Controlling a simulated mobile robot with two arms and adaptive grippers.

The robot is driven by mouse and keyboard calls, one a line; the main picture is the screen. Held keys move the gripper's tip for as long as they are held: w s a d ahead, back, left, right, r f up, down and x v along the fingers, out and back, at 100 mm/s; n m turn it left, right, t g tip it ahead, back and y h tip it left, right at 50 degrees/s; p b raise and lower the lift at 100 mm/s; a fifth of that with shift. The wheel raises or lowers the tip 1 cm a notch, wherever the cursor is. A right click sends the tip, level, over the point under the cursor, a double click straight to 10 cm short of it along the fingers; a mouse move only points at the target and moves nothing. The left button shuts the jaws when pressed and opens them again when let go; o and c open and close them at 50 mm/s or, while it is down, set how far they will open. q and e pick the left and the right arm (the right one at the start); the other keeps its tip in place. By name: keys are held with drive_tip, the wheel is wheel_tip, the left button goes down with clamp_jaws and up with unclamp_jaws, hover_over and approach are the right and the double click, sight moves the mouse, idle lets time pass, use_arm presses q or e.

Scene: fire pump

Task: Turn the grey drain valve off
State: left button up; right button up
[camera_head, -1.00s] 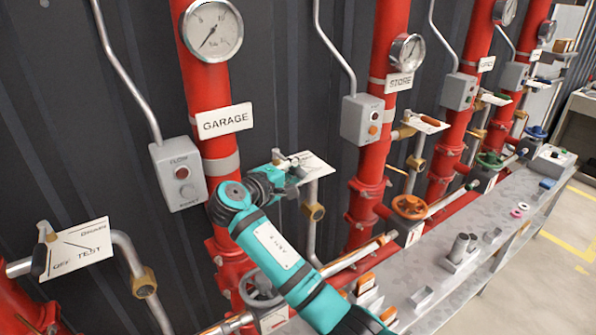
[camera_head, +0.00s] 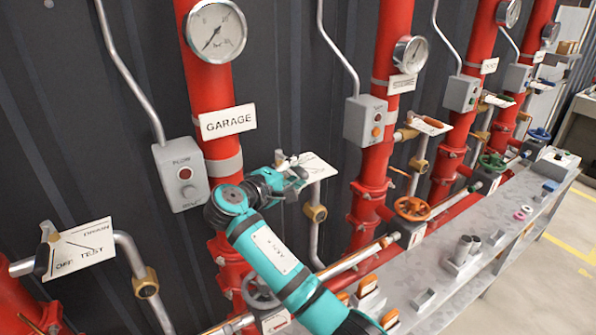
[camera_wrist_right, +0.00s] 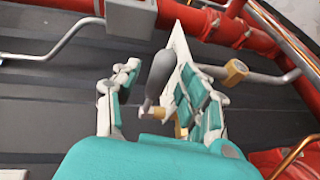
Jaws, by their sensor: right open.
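The drain valve's grey lever (camera_wrist_right: 160,75) shows in the right wrist view, between the two fingers of my right gripper (camera_wrist_right: 158,98). The gripper is open around it, and I cannot tell whether either finger touches the lever. A white sign plate (camera_wrist_right: 181,48), seen nearly edge-on, stands beside the lever. In the head view my right gripper (camera_head: 288,183) is at the drain fitting under the GARAGE riser, against the white plate (camera_head: 318,167). There the gripper hides the lever. My left gripper is not in view.
The red GARAGE riser (camera_head: 218,150) and a grey switch box (camera_head: 181,175) stand close left of the gripper. A grey handwheel (camera_head: 258,293) lies below, partly behind my arm. A metal bench (camera_head: 455,285) with small parts runs along the right. Another drain plate (camera_head: 78,247) is at left.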

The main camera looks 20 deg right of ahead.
drive_tip(key=v, duration=1.1)
